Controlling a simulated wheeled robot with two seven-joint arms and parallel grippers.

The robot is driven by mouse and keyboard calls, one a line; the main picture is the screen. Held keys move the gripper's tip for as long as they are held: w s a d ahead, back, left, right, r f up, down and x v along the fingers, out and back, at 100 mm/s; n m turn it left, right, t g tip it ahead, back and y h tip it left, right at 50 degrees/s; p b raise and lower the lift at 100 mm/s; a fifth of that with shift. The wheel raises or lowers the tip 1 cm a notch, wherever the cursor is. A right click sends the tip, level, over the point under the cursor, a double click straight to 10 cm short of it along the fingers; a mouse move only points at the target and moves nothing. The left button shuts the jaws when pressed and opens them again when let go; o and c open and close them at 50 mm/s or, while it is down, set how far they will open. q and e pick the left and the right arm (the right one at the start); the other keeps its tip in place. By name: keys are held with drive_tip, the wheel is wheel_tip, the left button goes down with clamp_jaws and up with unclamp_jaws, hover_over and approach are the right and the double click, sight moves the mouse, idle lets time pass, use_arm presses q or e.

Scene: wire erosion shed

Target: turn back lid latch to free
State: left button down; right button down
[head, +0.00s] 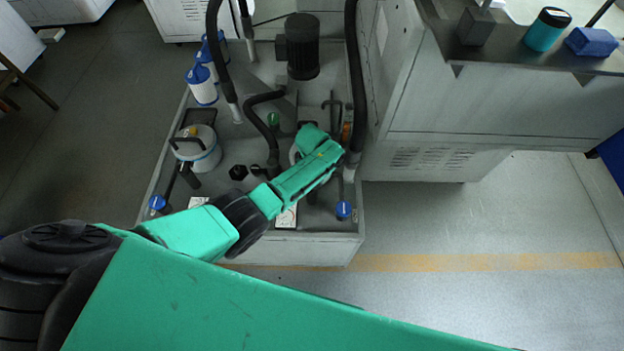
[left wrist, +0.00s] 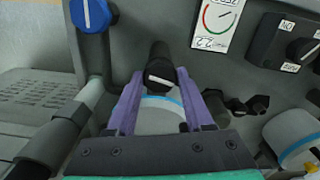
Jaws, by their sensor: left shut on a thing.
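In the left wrist view my left gripper (left wrist: 161,84) has its two purple fingers on either side of a black latch handle (left wrist: 159,70) with a white mark on its end. The fingers are shut on this latch. It stands over a white canister lid (left wrist: 160,118) with a blue band, seen between the fingers and partly covered by the gripper. In the head view my green left gripper (head: 318,146) reaches over the grey machine tray, and its fingertips and the latch are hidden there. My right gripper is in neither view.
A second white canister (head: 198,150) with a black handle stands left in the tray. A blue-handled valve (left wrist: 91,14), a gauge (left wrist: 216,20) and a switch box (left wrist: 288,45) surround the latch. Black hoses (head: 355,75) and a motor (head: 301,45) stand behind. Open floor (head: 470,300) lies right.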

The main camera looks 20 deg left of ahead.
use_arm(q)
drive_tip(key=shift+w+r+n, duration=0.1)
drive_tip(key=shift+w+n, duration=0.05)
drive_tip(key=shift+n, duration=1.15)
drive_tip(key=shift+c, duration=1.4)
unclamp_jaws()
